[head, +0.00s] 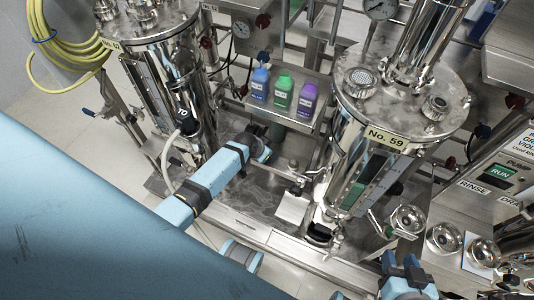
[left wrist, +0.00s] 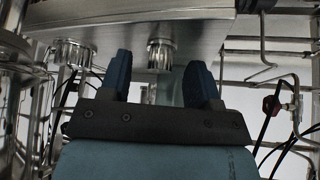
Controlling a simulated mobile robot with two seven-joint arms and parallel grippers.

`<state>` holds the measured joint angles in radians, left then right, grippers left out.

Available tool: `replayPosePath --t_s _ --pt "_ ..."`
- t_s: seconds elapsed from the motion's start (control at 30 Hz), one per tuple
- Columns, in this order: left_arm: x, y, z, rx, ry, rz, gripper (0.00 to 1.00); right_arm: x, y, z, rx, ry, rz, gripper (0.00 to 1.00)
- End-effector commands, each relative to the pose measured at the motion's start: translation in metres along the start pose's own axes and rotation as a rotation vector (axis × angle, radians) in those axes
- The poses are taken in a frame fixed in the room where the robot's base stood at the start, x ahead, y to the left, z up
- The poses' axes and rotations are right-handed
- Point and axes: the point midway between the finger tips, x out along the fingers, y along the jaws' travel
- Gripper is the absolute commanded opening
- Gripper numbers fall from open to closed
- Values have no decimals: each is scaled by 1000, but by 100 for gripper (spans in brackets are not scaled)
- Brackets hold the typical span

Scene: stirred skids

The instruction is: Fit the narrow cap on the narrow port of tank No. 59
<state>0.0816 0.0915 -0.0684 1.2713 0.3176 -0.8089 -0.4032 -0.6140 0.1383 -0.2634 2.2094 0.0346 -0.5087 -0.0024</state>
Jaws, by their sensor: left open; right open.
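Tank No. 59 (head: 345,170) is a steel cylinder right of centre in the head view, with a yellow label on its rim. Its lid has a mesh-topped fitting (head: 362,78) and a smaller round fitting (head: 436,104); I cannot tell for sure which is the narrow port. Several round steel cap-like parts (head: 444,238) lie at the lower right; I cannot tell which is the narrow cap. My right gripper (head: 402,264) is open, just below the leftmost one (head: 408,220). My left gripper (head: 262,143) is open and empty, left of the tank; its fingers show in the left wrist view (left wrist: 160,80).
Blue, green and purple bottles (head: 283,93) stand on a steel shelf between the tanks. Another tank (head: 165,75) stands at the left. A panel with a green RUN button (head: 501,172) is at the right. Ridged steel fittings (left wrist: 161,54) project from a steel surface ahead of my left fingers.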

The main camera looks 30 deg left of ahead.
Motion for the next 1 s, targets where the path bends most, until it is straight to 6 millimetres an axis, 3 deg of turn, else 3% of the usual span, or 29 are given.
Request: replayPosePath --t_s 0.33,0.6,1.0 --pt "4 0 0 0 0 0 57 -1 -1 -4 1 10 -3 43" --pt "4 0 0 0 -1 0 0 0 0 0 0 2 -1 43" --pt "0 0 -1 0 -2 1 0 -2 1 -3 0 -2 1 43"
